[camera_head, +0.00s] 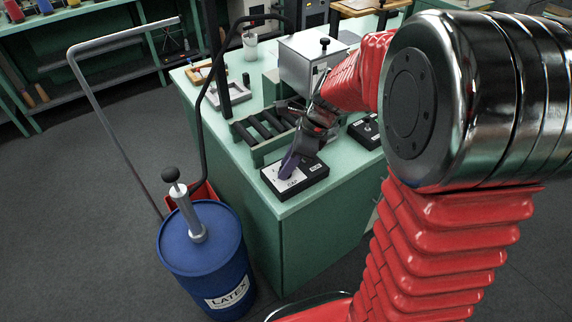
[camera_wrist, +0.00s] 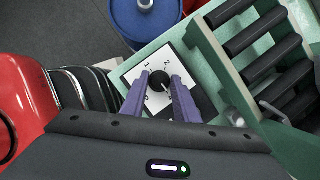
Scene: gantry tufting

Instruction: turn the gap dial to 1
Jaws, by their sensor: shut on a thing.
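The gap dial (camera_wrist: 159,81) is a round black knob on a white plate with printed numbers, in the upper middle of the wrist view. My gripper (camera_wrist: 160,84) has one purple finger on each side of the knob and is shut on it. A small light mark shows on the knob, but I cannot tell exactly which number it points to. In the head view the dial's black box (camera_head: 314,176) sits at the near corner of the green bench, and my gripper (camera_head: 289,164) reaches down onto its white plate, hiding the knob.
A row of black rollers (camera_head: 262,131) stands just behind the box on the green bench (camera_head: 330,206). Another black control box (camera_head: 366,131) is to the right. A blue latex drum (camera_head: 206,262) with a pump stands on the floor at the left, beside a bent grey rail (camera_head: 98,112).

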